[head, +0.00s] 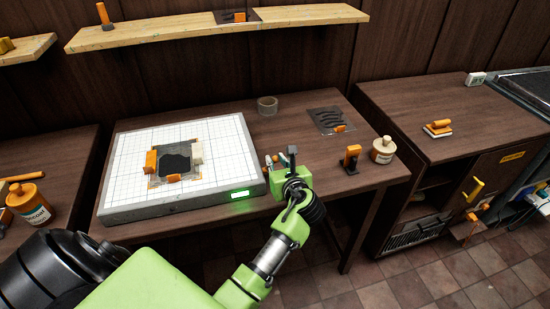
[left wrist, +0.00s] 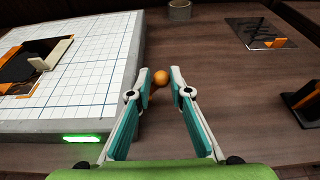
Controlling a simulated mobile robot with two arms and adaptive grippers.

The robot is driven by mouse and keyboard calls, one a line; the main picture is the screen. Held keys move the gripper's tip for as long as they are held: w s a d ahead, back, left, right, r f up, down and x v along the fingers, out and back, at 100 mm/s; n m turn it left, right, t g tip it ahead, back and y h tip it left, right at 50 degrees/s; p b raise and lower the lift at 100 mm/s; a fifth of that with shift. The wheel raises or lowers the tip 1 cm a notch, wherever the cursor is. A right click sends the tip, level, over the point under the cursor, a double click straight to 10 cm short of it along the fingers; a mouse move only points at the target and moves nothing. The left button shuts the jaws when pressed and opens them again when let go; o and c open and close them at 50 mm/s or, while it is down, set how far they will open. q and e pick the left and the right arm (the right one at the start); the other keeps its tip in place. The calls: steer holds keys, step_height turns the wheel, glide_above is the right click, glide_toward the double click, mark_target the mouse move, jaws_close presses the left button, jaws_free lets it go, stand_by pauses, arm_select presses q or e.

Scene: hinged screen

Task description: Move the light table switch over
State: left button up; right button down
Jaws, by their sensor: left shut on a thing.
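The light table (head: 120,190) is a white gridded slab on the wooden table, with a green light (head: 240,194) lit at the right end of its front edge. A round orange knob (left wrist: 161,77) shows in the left wrist view beside the table's right side, likely its switch; its mount is hidden. My left gripper (left wrist: 160,88) has its fingertips shut on the knob. In the head view, this gripper (head: 275,162) is at the light table's right edge, and its wrist hides much of the contact. My right gripper is in neither view.
A dark sheet with orange clips (head: 175,162) lies on the light table. A tape roll (head: 267,105), a dark stencil (head: 328,118), an orange-and-black block (head: 351,158) and a jar (head: 383,150) stand to the right. The wood between them is clear.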

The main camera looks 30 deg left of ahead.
arm_select(q)
steer(key=shift+s+d+f, duration=0.1)
steer(key=shift+d+f, duration=0.2)
steer(key=shift+f, duration=0.05)
steer(key=shift+s+d+f+p, duration=0.15)
steer(key=shift+s+d+p, duration=0.15)
steer(key=shift+p, duration=0.15)
steer(key=shift+s+d, duration=0.15)
steer(key=shift+c, duration=0.3)
steer(key=shift+d, duration=0.1)
